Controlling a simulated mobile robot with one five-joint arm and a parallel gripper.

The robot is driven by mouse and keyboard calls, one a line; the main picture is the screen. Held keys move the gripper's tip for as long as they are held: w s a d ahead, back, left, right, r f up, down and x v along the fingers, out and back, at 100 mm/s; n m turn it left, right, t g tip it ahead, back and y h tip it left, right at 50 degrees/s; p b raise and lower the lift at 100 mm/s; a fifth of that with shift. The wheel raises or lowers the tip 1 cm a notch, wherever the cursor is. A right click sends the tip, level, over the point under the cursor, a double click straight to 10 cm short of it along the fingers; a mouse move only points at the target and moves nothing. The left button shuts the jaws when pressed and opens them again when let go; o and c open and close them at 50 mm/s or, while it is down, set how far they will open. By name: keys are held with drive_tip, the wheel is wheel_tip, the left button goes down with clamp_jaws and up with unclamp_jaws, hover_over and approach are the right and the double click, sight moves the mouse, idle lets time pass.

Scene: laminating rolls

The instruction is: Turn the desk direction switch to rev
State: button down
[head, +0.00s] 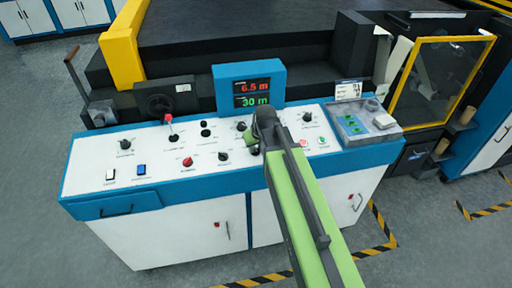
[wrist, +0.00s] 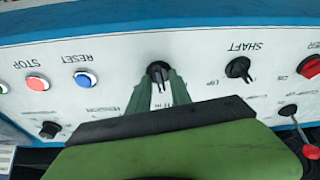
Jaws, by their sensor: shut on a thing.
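The black rotary knob (wrist: 157,68) between the RESET button and the SHAFT knob sits between my gripper's fingertips (wrist: 159,80) in the wrist view. My gripper is shut on it, with one green finger on each side. The knob's label is mostly covered by the fingers, so I cannot read its name or its setting. In the head view my arm reaches over the white sloping desk panel (head: 90,165), and my gripper (head: 262,148) is down at the panel, largely hidden by the wrist.
In the wrist view the SHAFT knob (wrist: 238,68), blue RESET button (wrist: 86,79) and red STOP button (wrist: 37,82) are nearby, their labels upside down. A red-tipped lever (head: 169,120) stands up left of my gripper. A display (head: 250,90) rises behind the panel.

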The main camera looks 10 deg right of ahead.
drive_tip(key=n+y, duration=0.1)
drive_tip(key=n, duration=0.3)
drive_tip(key=shift+n+g, duration=0.3)
drive_tip(key=shift+n, duration=1.1)
drive_tip(key=c, duration=1.5)
unclamp_jaws()
